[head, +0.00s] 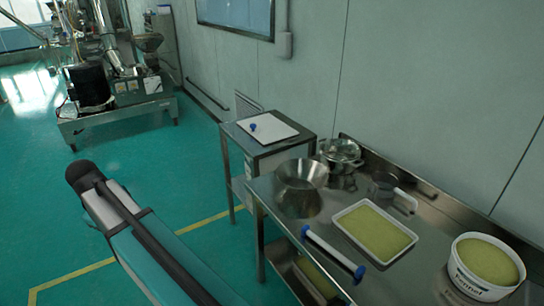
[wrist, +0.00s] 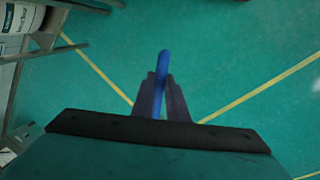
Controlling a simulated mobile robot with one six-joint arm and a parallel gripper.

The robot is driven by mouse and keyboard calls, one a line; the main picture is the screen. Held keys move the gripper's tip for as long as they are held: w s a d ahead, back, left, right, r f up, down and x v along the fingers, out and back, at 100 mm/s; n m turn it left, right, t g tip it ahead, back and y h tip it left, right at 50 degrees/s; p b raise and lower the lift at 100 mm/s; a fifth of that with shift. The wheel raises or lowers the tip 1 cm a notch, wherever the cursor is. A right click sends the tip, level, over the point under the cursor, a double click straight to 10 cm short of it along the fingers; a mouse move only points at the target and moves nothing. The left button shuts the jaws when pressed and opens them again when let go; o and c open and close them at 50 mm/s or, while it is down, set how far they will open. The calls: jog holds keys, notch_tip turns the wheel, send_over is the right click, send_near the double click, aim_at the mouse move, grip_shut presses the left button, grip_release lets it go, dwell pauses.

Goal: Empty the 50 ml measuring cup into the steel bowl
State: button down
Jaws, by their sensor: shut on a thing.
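In the wrist view my gripper (wrist: 162,80) is shut on a slim blue handle (wrist: 163,62), held over the open green floor. I cannot tell from its visible part whether this belongs to the 50 ml measuring cup; no cup body or contents show. In the head view a wide, flared steel bowl (head: 300,176) stands at the far left of the steel table. The gripper does not show in the head view, so its distance from the bowl cannot be told.
On the steel table (head: 300,220) are a white tray of yellow-green material (head: 341,217), a white tub (head: 455,255), a grey jug (head: 384,185) and a lidded pot (head: 341,150). A white bar with blue ends (head: 333,249) lies near the front edge.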

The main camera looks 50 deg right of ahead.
jog(key=d+r+m+g+p, duration=0.2)
jog(key=d+m+p, duration=0.8)
jog(key=d, duration=2.2)
jog(key=s+d+m+y, duration=0.1)
jog(key=s+d+m, duration=0.3)
jog(key=d, duration=0.5)
jog(key=s+d+m+p, duration=0.1)
jog(key=s+d+m, duration=0.3)
jog(key=d, duration=0.5)
jog(key=s+d+m+g+y+p, duration=0.1)
jog(key=s+d+m, duration=0.4)
jog(key=d+m, duration=0.2)
jog(key=d, duration=0.2)
jog(key=shift+d+f+y, duration=0.3)
jog(key=shift+d, duration=0.05)
jog(key=shift+s+f+t, duration=0.1)
jog(key=shift+s+t, duration=0.15)
jog(key=shift+t, duration=0.15)
jog(key=t+b, duration=0.1)
jog(key=t, duration=0.1)
jog(key=f+t+h, duration=0.1)
jog(key=t, duration=0.1)
jog(key=shift+s+a+t+b, duration=0.15)
jog(key=shift+s+t+b, duration=0.05)
jog(key=shift+t+b, duration=0.15)
